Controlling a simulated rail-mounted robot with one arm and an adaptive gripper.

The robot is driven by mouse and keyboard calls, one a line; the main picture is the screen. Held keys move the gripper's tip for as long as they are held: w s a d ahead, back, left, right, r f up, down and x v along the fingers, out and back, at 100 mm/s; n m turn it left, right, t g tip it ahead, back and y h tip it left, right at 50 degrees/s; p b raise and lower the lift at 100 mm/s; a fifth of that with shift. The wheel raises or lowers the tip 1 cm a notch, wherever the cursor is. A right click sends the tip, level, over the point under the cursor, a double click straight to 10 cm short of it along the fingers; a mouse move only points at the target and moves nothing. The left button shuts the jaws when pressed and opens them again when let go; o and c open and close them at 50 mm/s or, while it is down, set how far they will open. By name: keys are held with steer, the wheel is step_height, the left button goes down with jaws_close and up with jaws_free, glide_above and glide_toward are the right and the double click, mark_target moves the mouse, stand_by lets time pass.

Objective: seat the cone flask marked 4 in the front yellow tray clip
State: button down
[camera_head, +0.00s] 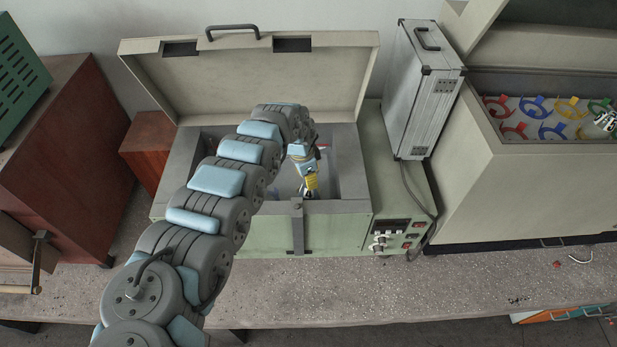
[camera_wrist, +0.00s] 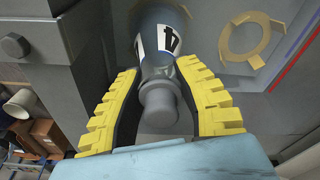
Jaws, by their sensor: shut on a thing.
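The cone flask marked 4 (camera_wrist: 158,38) shows in the wrist view, with a dark body, a white label and a grey stopper toward the camera. My gripper (camera_wrist: 158,70) has its yellow fingers on both sides of the flask's neck and is shut on it. In the head view my gripper (camera_head: 309,181) is low inside the open bath at the centre. The flask is mostly hidden there. The front yellow tray clip (camera_head: 583,133) is in the tray at the right, in the row nearer the bench front. Its right side is partly cut off from clear view.
The bath's raised lid (camera_head: 255,75) stands behind my arm. A silver case (camera_head: 424,90) stands upright between the bath and the shaker with the clip tray (camera_head: 519,115). Red, blue and green clips sit around the yellow ones. A tan ring (camera_wrist: 245,40) lies beside the flask.

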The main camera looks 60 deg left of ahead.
steer(key=shift+c, duration=0.7)
jaws_free()
steer(key=shift+r, duration=0.1)
step_height(320, 180, up, 5)
steer(key=p, duration=0.4)
steer(key=shift+p, duration=0.35)
steer(key=shift+r, duration=1.9)
